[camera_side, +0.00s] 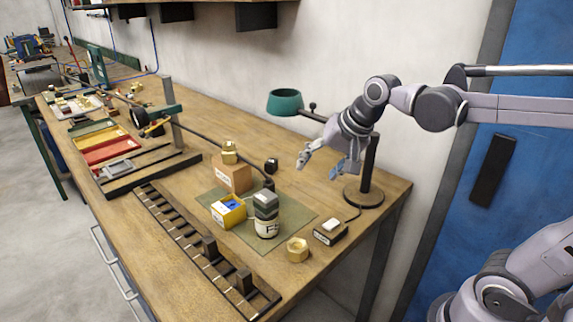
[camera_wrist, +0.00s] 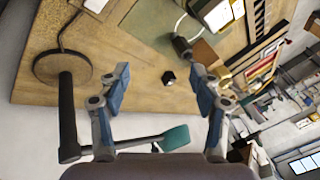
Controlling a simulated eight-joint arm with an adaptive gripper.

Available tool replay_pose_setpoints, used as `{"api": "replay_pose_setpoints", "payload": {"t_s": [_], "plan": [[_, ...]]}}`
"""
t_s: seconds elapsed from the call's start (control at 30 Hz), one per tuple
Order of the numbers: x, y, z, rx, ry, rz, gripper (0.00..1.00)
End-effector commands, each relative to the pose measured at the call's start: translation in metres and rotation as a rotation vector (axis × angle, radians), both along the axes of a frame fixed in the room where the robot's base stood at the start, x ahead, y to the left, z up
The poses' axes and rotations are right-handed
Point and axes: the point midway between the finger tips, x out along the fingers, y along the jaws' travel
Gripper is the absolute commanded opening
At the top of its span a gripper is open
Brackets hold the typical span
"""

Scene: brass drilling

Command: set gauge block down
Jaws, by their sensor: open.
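My gripper (camera_side: 321,168) is open and empty above the back right of the bench. In the wrist view its two fingers (camera_wrist: 160,74) stand wide apart with nothing between them. A small dark block (camera_side: 271,165) rests on the bench behind the green mat, left of and below my gripper. A small black block in the wrist view (camera_wrist: 168,78) lies on the wood beyond the fingers, apart from them. I cannot tell for certain which one is the gauge block.
A lamp with a teal shade (camera_side: 285,102) and round base (camera_side: 364,194) stands close to my gripper. A brass nut (camera_side: 297,250) and slotted rack (camera_side: 185,238) lie nearer the front.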

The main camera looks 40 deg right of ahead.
Motion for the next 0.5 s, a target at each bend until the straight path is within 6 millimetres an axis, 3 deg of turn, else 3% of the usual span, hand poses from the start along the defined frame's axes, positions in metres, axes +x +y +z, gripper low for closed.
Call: {"api": "replay_pose_setpoints", "payload": {"t_s": [0.03,0.2,0.33,0.5], "plan": [[-0.018,0.005,-0.008,-0.062,-0.015,0.096,0.64],[-0.061,0.015,-0.034,-0.272,-0.058,0.407,0.64],[-0.08,0.018,-0.05,-0.385,-0.081,0.569,0.64],[-0.09,0.02,-0.059,-0.453,-0.09,0.66,0.64]]}}
